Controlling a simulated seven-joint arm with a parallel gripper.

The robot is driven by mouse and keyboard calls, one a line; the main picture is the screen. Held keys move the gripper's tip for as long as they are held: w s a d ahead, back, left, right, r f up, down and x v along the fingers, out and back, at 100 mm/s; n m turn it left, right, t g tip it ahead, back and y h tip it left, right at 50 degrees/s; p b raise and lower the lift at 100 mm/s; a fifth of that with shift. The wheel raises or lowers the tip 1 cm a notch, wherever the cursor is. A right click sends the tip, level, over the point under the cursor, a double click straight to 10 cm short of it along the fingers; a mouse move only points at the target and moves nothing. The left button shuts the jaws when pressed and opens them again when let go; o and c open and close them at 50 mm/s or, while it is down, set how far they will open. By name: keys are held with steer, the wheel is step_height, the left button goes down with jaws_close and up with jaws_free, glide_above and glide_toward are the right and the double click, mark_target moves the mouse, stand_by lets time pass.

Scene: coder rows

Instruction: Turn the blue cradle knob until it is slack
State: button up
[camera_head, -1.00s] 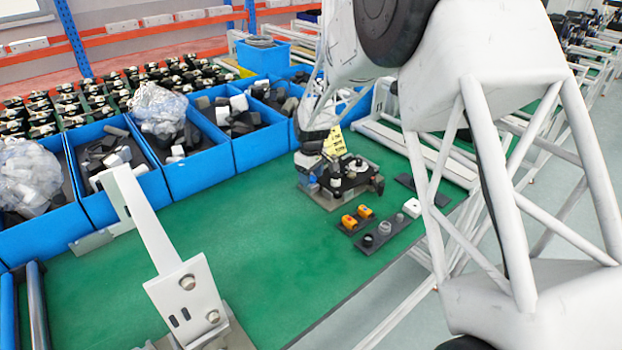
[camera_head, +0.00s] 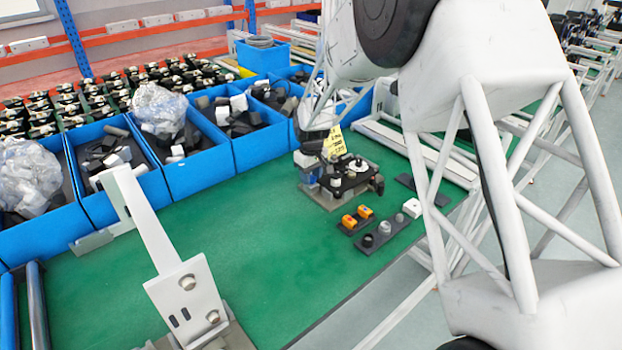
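A small fixture, apparently the cradle (camera_head: 345,185), stands on a plate on the green table, right of the middle of the picture. A small blue part, perhaps the knob (camera_head: 309,178), shows at its left side, just below my gripper (camera_head: 308,164). My gripper is at the end of my white arm, pointing down beside the fixture. The fingers are small and dark here, so I cannot tell whether they are open, shut or touching the blue part.
In front of the fixture lie a dark strip with orange parts (camera_head: 357,217) and another with round grey parts (camera_head: 384,235). Blue bins (camera_head: 203,172) line the back. A metal bracket (camera_head: 185,290) stands front left. The middle of the table is clear.

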steer(key=c, duration=0.5)
steer(key=shift+o, duration=0.2)
steer(key=shift+n, duration=1.3)
steer(key=o, duration=0.9)
steer(key=shift+n, duration=0.3)
steer(key=shift+r, duration=0.15)
steer(key=shift+r, duration=2.4)
